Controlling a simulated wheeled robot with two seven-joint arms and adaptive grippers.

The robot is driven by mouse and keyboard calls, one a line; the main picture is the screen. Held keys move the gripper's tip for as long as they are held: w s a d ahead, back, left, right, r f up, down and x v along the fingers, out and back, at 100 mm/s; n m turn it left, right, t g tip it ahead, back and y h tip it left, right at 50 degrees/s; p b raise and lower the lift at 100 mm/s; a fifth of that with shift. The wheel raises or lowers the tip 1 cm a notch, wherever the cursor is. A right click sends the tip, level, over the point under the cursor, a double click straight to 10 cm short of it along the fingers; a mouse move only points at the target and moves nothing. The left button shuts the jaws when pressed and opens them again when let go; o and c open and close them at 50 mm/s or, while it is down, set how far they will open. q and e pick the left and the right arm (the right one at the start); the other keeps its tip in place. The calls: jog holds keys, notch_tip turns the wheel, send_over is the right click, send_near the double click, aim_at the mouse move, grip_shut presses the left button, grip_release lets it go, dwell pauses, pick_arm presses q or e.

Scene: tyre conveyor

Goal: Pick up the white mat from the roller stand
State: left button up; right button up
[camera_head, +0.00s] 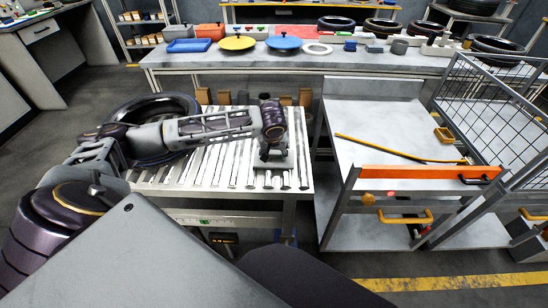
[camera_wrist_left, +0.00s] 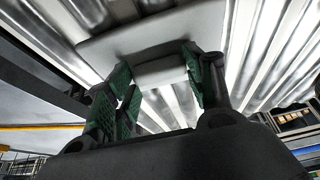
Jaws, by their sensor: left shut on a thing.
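The roller stand (camera_head: 215,178), a bed of shiny metal rollers, is left of centre in the head view. My left gripper (camera_head: 272,148) is over its right part, pointing down. In the left wrist view the white mat (camera_wrist_left: 150,35) is a flat pale plate with a raised block (camera_wrist_left: 160,73). The green-padded fingers of my left gripper (camera_wrist_left: 163,85) are on either side of this block and shut on it. The rollers show close behind the mat; I cannot tell whether it touches them. My right gripper is not in view.
A black tyre (camera_head: 185,103) lies on the left of the stand, behind my left arm. A grey cart (camera_head: 385,130) with an orange front bar stands to the right, beside a wire cage (camera_head: 500,115). A long table (camera_head: 215,58) with lids and tyres runs behind.

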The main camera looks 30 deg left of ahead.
aim_at(274, 154)
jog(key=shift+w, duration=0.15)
pick_arm(q)
jog(key=shift+r, duration=0.8)
notch_tip(274, 154, up, 7)
jog(key=shift+p, duration=0.8)
jog(key=shift+r, duration=0.75)
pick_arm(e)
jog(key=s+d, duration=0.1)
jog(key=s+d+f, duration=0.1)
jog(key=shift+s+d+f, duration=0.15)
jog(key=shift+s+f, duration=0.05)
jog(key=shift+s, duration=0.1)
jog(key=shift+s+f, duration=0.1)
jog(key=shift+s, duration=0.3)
